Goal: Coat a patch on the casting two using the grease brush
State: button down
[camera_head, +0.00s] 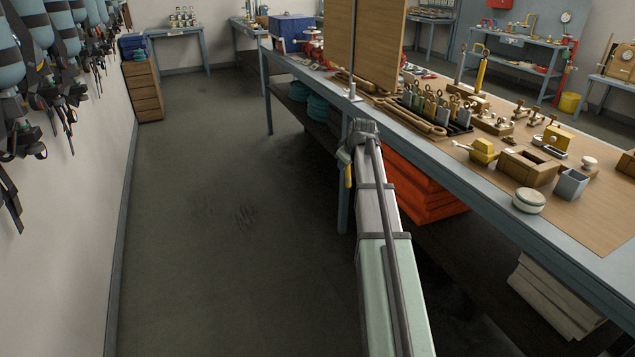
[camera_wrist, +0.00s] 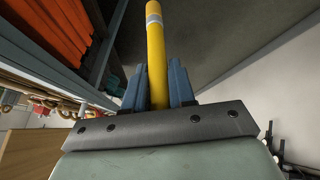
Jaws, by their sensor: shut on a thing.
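My gripper (camera_wrist: 157,72) is shut on a yellow rod-like handle with a pale band, taken as the grease brush (camera_wrist: 155,40); no bristles can be made out. In the head view my gripper (camera_head: 346,160) is beside the bench's near edge, over the aisle, and a small yellow part of the brush (camera_head: 348,177) shows below it. Several small brass-coloured castings (camera_head: 494,122) stand on the bench's wooden top, to the right of and apart from my gripper. I cannot tell which is casting two.
The blue-framed bench (camera_head: 480,180) runs along the right, with a tall wooden panel (camera_head: 365,45) standing on it. A wooden box (camera_head: 528,168), a grey cup (camera_head: 571,184) and a round tin (camera_head: 529,201) sit near its front. Orange stacks (camera_head: 420,190) lie below. The aisle floor is clear.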

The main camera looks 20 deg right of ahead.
jog(key=s+d+r, duration=0.2)
jog(key=d+r, duration=0.3)
jog(key=d, duration=0.5)
jog(key=s+d+r, duration=0.3)
jog(key=d+r, duration=0.2)
jog(key=d, duration=0.5)
jog(key=s+d+r, duration=0.2)
jog(key=d+r, duration=0.3)
jog(key=d, duration=0.5)
jog(key=s+d+r+h, duration=0.1)
jog(key=s+d+r, duration=1.4)
jog(key=s, duration=0.4)
jog(key=shift+g, duration=0.3)
jog(key=shift+w+d+f, duration=0.1)
jog(key=shift+d+f, duration=0.05)
jog(key=shift+f, duration=0.75)
jog(key=shift+w+d+f, duration=0.1)
jog(key=shift+d+f, duration=0.1)
jog(key=shift+f, duration=0.75)
jog(key=shift+d+f, duration=0.15)
jog(key=shift+f, duration=0.75)
